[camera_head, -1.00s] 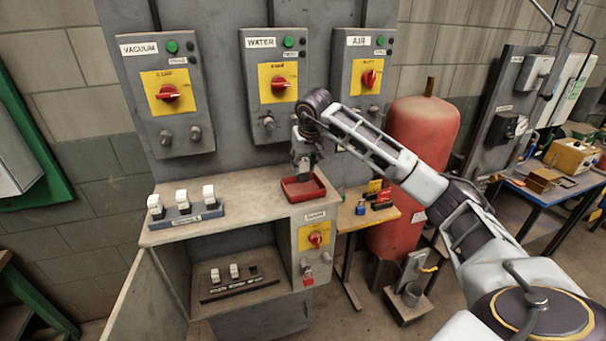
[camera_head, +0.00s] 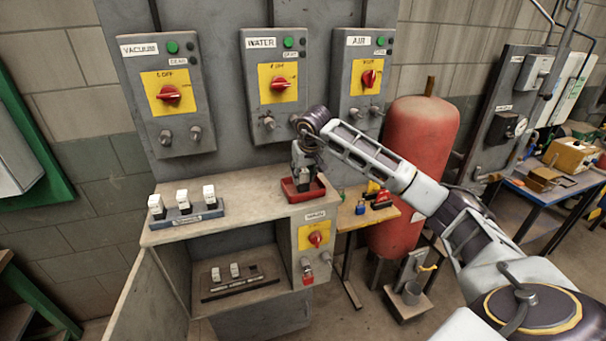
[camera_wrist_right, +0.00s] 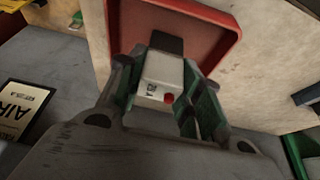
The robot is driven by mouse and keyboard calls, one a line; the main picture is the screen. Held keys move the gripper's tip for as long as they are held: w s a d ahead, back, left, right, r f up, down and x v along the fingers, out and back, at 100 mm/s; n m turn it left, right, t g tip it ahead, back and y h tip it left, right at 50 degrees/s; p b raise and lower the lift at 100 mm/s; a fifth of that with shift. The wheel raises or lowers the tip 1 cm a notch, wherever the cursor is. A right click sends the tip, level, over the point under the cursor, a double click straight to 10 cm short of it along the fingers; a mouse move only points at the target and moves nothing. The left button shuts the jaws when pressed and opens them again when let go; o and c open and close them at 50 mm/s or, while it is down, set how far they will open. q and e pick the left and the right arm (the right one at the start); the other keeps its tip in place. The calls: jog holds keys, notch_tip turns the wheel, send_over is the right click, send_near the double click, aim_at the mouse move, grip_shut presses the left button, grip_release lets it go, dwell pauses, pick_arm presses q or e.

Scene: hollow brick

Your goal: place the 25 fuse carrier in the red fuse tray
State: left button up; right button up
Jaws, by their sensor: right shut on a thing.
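The red fuse tray (camera_head: 290,191) sits on the right end of the grey bench top, and it also shows in the right wrist view (camera_wrist_right: 222,22). My right gripper (camera_head: 304,178) points down over the tray. In the right wrist view my right gripper (camera_wrist_right: 168,92) is shut on the fuse carrier (camera_wrist_right: 158,73), a white block with a dark end, a red dot and a partly readable marking. The carrier is at the tray; whether it touches the tray floor I cannot tell. My left gripper is not in view.
A rack (camera_head: 190,219) with several white carriers stands on the bench's left. A lower shelf holds a dark fuse base (camera_head: 240,284) with white carriers. Three switch boxes hang behind. A side table (camera_head: 370,215) with padlocks and a red tank (camera_head: 418,140) stand to the right.

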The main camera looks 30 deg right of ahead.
jog(key=o, duration=1.1)
jog(key=shift+f, duration=0.1)
jog(key=shift+r, duration=0.25)
jog(key=shift+b+v, duration=0.7)
jog(key=shift+v, duration=5.2)
jog(key=shift+s, duration=0.1)
